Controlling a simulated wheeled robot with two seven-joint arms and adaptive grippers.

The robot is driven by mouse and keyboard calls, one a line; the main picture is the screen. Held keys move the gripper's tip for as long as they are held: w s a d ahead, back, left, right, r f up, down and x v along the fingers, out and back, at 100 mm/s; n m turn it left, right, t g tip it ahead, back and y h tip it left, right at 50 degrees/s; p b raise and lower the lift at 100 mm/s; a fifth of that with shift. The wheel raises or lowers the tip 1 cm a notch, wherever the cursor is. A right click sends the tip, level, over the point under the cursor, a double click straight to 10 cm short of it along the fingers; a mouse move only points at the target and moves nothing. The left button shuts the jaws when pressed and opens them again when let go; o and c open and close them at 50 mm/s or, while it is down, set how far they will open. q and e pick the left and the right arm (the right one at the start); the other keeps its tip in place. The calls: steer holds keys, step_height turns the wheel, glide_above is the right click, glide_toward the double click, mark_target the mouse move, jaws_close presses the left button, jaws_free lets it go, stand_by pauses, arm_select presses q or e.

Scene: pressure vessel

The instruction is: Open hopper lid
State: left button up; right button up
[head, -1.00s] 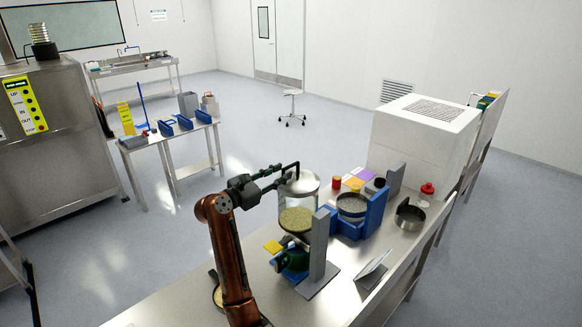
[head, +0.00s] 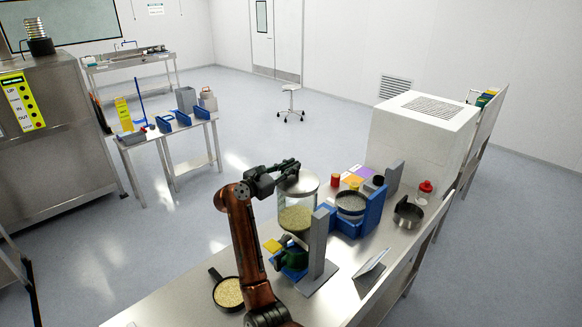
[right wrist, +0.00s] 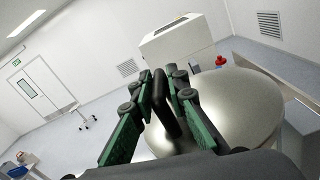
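The hopper (head: 295,217) is a clear cylinder with pale grain inside, on the steel bench. Its round silver lid (head: 300,184) sits on top; in the right wrist view the lid (right wrist: 240,108) fills the right half. A black bar handle (right wrist: 167,108) stands up from the lid. My right gripper (head: 292,165) is at the top of the hopper. In the right wrist view its green-padded fingers (right wrist: 167,85) are spread on both sides of the handle, with gaps that look visible. My left gripper is not in view.
A grey upright post (head: 318,243) stands close in front of the hopper. A blue holder with a sieve-like bowl (head: 350,204) is to its right. A black-handled pan of grain (head: 228,292) lies left of my right arm. A white box unit (head: 415,140) stands behind.

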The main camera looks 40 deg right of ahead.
mark_target(300, 181)
jaws_close()
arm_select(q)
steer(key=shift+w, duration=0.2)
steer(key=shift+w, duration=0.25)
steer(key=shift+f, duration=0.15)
arm_select(e)
steer(key=shift+r, duration=0.1)
